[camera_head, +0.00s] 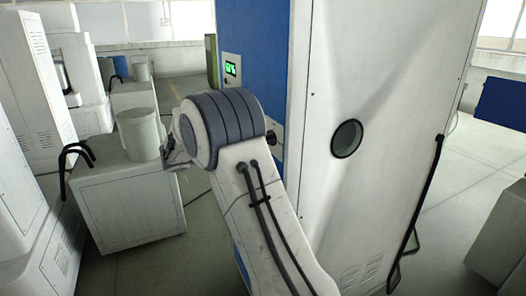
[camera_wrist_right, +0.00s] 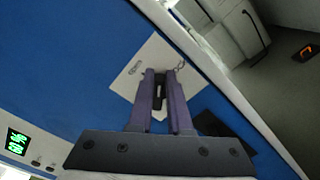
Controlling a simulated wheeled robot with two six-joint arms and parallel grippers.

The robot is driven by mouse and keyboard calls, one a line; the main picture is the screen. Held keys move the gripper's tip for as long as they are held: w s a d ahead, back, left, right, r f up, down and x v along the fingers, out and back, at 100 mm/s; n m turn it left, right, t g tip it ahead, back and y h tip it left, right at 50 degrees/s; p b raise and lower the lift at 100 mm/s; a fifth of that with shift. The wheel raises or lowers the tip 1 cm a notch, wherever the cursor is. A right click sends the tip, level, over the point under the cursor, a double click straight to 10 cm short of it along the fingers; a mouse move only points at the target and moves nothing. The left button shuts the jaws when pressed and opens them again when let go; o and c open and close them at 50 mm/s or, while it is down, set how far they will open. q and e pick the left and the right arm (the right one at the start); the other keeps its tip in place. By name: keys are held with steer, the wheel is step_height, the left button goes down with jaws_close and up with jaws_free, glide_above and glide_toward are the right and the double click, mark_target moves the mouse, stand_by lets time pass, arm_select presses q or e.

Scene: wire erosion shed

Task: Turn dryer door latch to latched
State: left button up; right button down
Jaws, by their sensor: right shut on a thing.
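The dryer door latch (camera_wrist_right: 159,88) shows in the right wrist view as a small dark piece between my fingertips, in front of a pale marked plate (camera_wrist_right: 132,72) on a blue panel (camera_wrist_right: 75,50). My right gripper (camera_wrist_right: 160,82) is shut on the latch, and its fingers cover part of it and of the plate. I cannot read the latch's angle against the markings. In the head view my right arm reaches up to the dryer's blue side; its gripper (camera_head: 178,158) shows only in part and the latch is hidden. My left gripper is not in view.
A green-lit display (camera_head: 231,69) sits on the dryer cabinet (camera_head: 385,110) and shows in the wrist view. Left of my arm a grey cylindrical container (camera_head: 139,134) stands on a low cabinet (camera_head: 125,205). Open floor (camera_head: 140,268) lies in front of the low cabinet.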

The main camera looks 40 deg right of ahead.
step_height(320, 180, down, 2)
steer(key=m+b, duration=0.5)
steer(key=b, duration=0.3)
steer(key=shift+s+m, duration=0.15)
steer(key=shift+m, duration=0.15)
steer(key=shift+r+m+b, duration=0.2)
steer(key=shift+m+b, duration=0.7)
steer(key=shift+b, duration=0.25)
steer(key=c, duration=0.8)
jaws_free()
steer(key=shift+c, duration=0.2)
steer(key=v, duration=1)
steer(key=shift+a, duration=0.25)
